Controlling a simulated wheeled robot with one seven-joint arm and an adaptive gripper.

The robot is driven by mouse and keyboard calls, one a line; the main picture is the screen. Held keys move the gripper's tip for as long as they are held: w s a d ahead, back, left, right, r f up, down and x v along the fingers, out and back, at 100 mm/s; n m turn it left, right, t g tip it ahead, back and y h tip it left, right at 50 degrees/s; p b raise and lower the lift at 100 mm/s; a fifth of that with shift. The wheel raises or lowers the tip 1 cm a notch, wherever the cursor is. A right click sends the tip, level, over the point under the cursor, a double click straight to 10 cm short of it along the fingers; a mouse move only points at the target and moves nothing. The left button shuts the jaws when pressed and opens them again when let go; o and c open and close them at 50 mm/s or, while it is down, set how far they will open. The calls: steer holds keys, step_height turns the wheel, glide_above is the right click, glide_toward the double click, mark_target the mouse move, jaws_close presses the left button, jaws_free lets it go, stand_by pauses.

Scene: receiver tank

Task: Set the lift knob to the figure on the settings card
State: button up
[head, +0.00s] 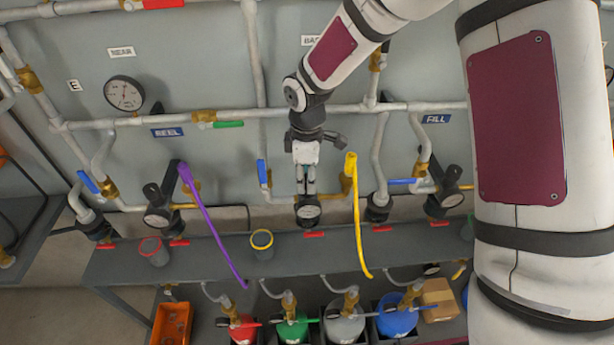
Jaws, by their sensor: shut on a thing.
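My gripper (307,190) points down in front of the middle regulator, above its round gauge (308,212). It is shut on what appears to be this regulator's knob, which the fingers mostly hide. I cannot read a "lift" label here or the knob's figure. The gauge's small dial is too small to read. No settings card can be made out in this view.
A regulator with a gauge (158,216) stands left, another gauge (452,198) right. A purple hose (212,225) and a yellow hose (358,220) hang either side of my gripper.

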steer(key=m, duration=0.3)
steer(key=shift+m+b, duration=0.3)
steer(key=m, duration=0.4)
steer(key=shift+w+m+b, duration=0.1)
steer(key=shift+m+b, duration=0.2)
steer(key=m, duration=0.3)
steer(key=shift+m, duration=2.1)
steer(key=o, duration=1.1)
steer(key=shift+o, duration=0.2)
steer(key=shift+r, duration=0.15)
